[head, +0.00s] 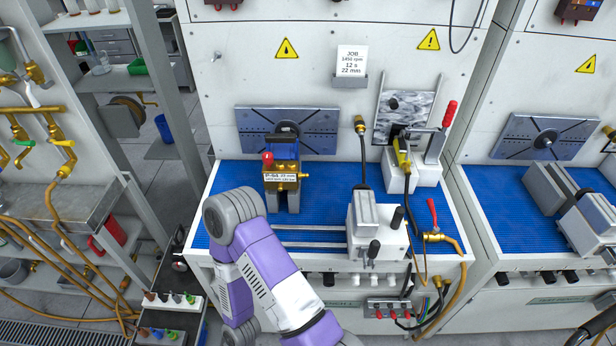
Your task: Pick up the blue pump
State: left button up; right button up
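The pump (289,154), with blue on its body and brass fittings, stands upright on the blue ribbed mat of the middle bench. It has a red knob on top and a white label in front that reads "P-64" and "22 mm". Grey supports (292,199) show below it. A purple and white arm of mine rises from the bottom edge, its grey joint just left of and in front of the pump. Neither of my grippers can be made out, so nothing is seen holding the pump.
A slotted metal plate (325,129) stands behind the pump. Two rails (310,236) run right to a grey and white clamp block (377,229). A red-handled unit (433,145) and hoses stand further right. The mat left of the pump is clear.

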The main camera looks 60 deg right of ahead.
aim_at(284, 175)
jog(key=u, duration=0.05)
jog(key=k, duration=0.3)
jog(key=z, duration=0.95)
